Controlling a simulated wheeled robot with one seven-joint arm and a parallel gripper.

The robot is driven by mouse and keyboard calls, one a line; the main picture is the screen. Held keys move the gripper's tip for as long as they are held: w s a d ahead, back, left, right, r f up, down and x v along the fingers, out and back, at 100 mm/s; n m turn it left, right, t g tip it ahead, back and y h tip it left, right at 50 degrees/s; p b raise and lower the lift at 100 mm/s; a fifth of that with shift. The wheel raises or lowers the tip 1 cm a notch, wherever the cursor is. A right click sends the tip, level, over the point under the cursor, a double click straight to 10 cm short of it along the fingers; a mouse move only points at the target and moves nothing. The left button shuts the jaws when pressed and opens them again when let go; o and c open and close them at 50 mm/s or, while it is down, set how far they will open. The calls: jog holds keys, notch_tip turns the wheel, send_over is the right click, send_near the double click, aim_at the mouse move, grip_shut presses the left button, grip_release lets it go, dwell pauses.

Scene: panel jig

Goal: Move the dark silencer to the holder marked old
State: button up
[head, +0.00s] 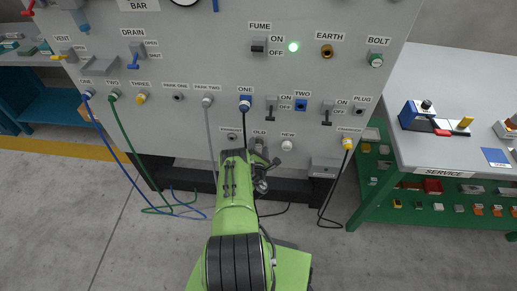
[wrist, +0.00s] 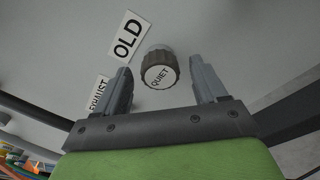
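The dark silencer (wrist: 160,72) shows in the wrist view, with a dark ribbed rim and a pale face reading QUIET. It sits against the panel beside the OLD label (wrist: 128,37), at the old holder's place; the holder itself is hidden behind it. My gripper (wrist: 160,80) is open, its two fingers to the left and right of the silencer with gaps on both sides. No contact shows. In the head view the OLD label (head: 259,132) is just above my gripper (head: 260,158), and my arm covers much of that spot.
The EXHAUST label (wrist: 98,95) is near the left finger. In the head view, a white fitting (head: 286,146) sits under the NEW label to the right. A cable hangs from the yellow plug (head: 347,143) farther right. A service bench (head: 450,145) stands at the right.

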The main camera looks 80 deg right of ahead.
jog(key=shift+a, duration=0.1)
jog(key=p+v, duration=0.7)
jog(key=v, duration=0.8)
jog(key=shift+a, duration=0.3)
jog(key=shift+f, duration=0.1)
dwell(0.3)
